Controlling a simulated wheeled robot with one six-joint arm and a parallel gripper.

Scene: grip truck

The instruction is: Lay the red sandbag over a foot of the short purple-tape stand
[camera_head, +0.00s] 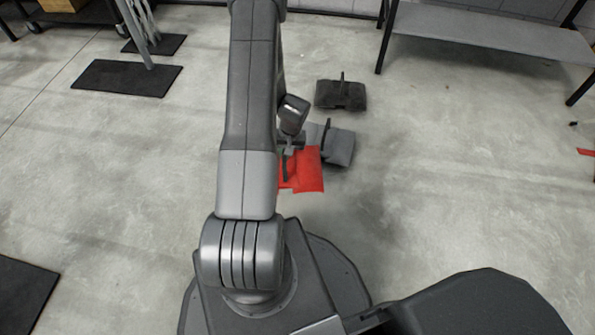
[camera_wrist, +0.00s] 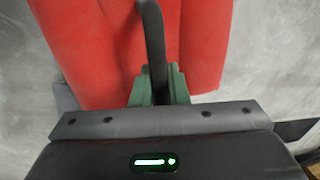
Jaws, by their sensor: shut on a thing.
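The red sandbag (camera_head: 310,172) is just in front of my base in the head view, partly hidden by my arm. It fills the upper part of the wrist view (camera_wrist: 205,50), with its dark strap handle (camera_wrist: 152,40) running down between my green fingers. My gripper (camera_wrist: 158,85) is shut on that handle. In the head view my gripper (camera_head: 288,150) is mostly hidden behind the arm. I cannot tell whether the bag is clear of the floor. No purple tape shows, so I cannot pick out the short purple-tape stand.
A grey sandbag (camera_head: 340,148) lies right beside the red one, with a black sandbag (camera_head: 340,95) behind it. Grey metal stand legs (camera_head: 140,25) rise by dark mats (camera_head: 125,78) at top left. A long bench (camera_head: 490,38) stands at top right. The floor at right is mostly clear.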

